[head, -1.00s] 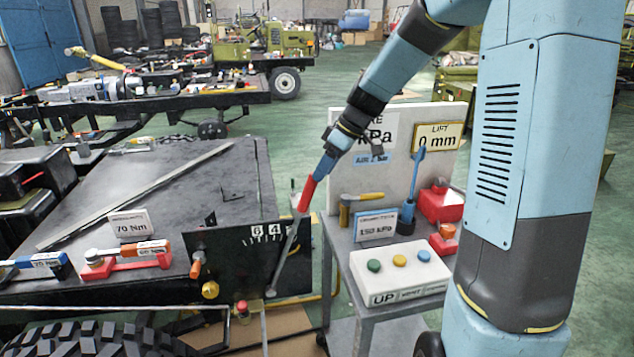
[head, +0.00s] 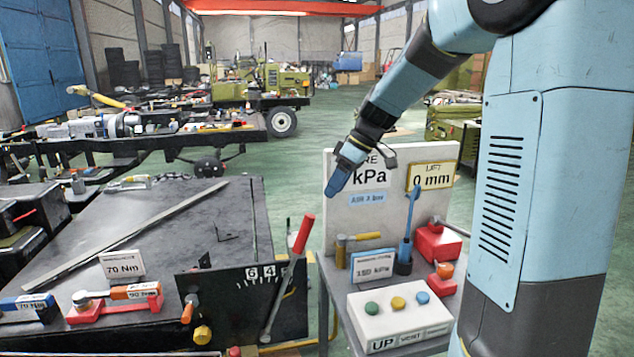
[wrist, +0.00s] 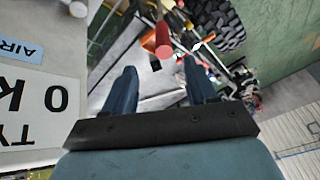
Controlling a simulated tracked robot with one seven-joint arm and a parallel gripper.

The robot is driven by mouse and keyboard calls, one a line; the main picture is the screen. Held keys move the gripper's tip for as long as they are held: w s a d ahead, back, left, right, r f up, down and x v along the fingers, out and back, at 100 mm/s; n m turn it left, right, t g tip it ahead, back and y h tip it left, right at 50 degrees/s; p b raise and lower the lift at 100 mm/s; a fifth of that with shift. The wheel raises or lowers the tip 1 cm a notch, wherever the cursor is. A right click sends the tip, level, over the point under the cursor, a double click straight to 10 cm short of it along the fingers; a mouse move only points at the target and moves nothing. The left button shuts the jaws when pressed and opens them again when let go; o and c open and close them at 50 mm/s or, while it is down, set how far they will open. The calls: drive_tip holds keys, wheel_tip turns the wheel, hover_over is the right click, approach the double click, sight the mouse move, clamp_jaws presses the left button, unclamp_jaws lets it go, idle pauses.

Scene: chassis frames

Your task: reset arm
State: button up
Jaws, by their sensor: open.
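My gripper (head: 338,181) is in the upper middle of the head view, pointing down in front of the white kPa board (head: 340,215). It is open and empty. In the wrist view its two blue fingers (wrist: 158,82) stand apart. The red-handled lever (head: 304,233) leans against the black numbered plate (head: 225,287), below and left of my gripper and apart from it. The lever's red end (wrist: 162,45) shows beyond the fingertips in the wrist view.
A grey cart (head: 335,290) holds a white button box (head: 399,314), a blue tool (head: 409,225) and red blocks (head: 437,243). The dark bench (head: 160,240) on the left carries torque wrenches and a 70 Nm sign (head: 122,265).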

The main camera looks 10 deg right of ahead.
drive_tip(key=s+d+r+m+t+h, duration=0.2)
drive_tip(key=s+m, duration=0.3)
drive_tip(key=s, duration=0.8)
drive_tip(key=s+d+r+m+t+h, duration=0.2)
drive_tip(key=s+m, duration=0.4)
drive_tip(key=s, duration=0.8)
drive_tip(key=shift+s+d+r+t+h, duration=0.2)
drive_tip(key=shift+d+t+h, duration=0.3)
drive_tip(key=shift+d+h, duration=0.25)
